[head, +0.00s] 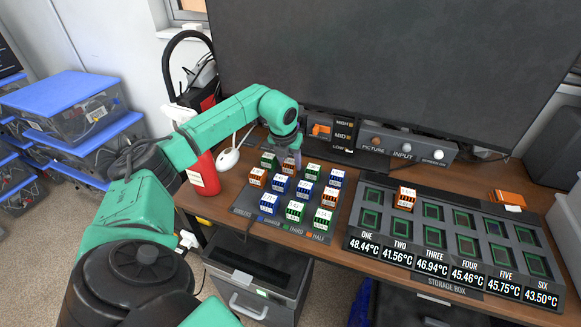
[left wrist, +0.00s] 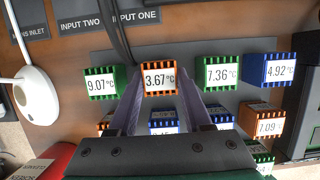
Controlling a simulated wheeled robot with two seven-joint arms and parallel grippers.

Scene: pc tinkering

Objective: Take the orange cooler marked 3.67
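The orange cooler marked 3.67 (left wrist: 158,79) stands in the far row of small coolers, its label facing the left wrist camera. In the head view this orange cooler (head: 288,165) is partly hidden by my left gripper (head: 296,157). My left gripper also shows in the left wrist view (left wrist: 160,86), with its two purple fingers apart, one on each side of the orange cooler. Whether the fingers touch its sides cannot be told. My right gripper is in neither view.
A green cooler marked 9.07 (left wrist: 101,83) and a green one marked 7.36 (left wrist: 221,73) flank it closely. Several more coolers fill the dark mat (head: 243,203). The storage box (head: 380,232) holds an orange cooler (head: 405,197). A red canister (head: 203,175) stands left; a monitor (head: 400,60) rises behind.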

